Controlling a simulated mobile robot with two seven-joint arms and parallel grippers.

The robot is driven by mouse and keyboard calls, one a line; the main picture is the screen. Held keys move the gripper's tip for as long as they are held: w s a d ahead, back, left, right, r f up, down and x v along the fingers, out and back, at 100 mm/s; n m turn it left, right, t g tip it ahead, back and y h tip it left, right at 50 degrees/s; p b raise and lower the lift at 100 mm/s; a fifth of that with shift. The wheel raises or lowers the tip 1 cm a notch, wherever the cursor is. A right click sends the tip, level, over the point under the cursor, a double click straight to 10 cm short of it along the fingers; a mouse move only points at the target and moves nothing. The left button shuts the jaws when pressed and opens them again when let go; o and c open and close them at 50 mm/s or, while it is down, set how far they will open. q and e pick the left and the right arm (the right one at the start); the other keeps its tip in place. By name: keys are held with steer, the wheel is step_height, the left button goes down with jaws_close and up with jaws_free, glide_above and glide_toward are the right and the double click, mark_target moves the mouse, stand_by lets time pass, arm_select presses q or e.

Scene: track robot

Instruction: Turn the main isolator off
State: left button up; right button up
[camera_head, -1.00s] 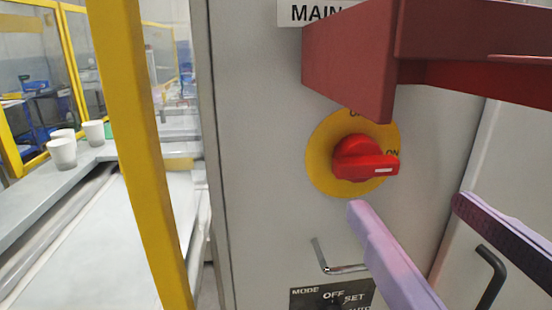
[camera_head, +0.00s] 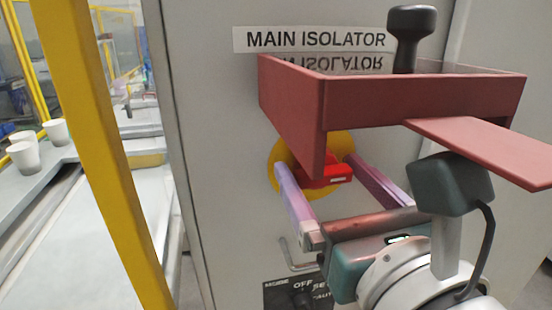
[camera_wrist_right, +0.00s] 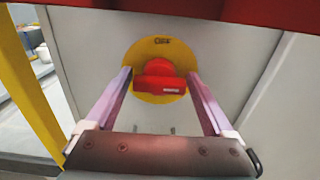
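The main isolator is a red rotary knob (camera_head: 325,178) on a yellow disc (camera_head: 284,178) on the grey cabinet front. A red box-like piece partly hides it in the head view. The right wrist view shows the knob (camera_wrist_right: 158,84) whole, its grip lying sideways with the white mark at the right end. OFF is printed at the top of the disc (camera_wrist_right: 160,45). ON is not visible now. My right gripper (camera_head: 314,164) is open, its purple fingers on either side of the knob; I cannot tell whether they touch it. My left gripper is not in view.
A red box-like piece (camera_head: 420,100) juts out just above the knob and my right gripper, below the MAIN ISOLATOR label (camera_head: 315,39). A black-handled part (camera_head: 410,35) stands up there. A mode switch panel (camera_head: 290,296) and bent metal handle (camera_head: 290,256) are below. A yellow post (camera_head: 95,150) stands left.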

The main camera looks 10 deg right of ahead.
steer(key=c, duration=1)
steer(key=shift+n, duration=0.4)
steer(key=n+p, duration=0.1)
steer(key=n, duration=0.2)
steer(key=shift+a+r+n, duration=0.1)
steer(key=shift+a+n, duration=0.05)
steer(key=shift+n, duration=0.15)
steer(key=n+p, duration=0.1)
steer(key=n, duration=0.3)
steer(key=shift+n, duration=0.3)
steer(key=n+p, duration=0.2)
steer(key=n, duration=0.2)
steer(key=shift+a, duration=0.1)
steer(key=n, duration=0.1)
steer(key=n+p, duration=0.1)
steer(key=n, duration=0.2)
steer(key=shift+f+n, duration=0.25)
steer(key=shift+n, duration=0.05)
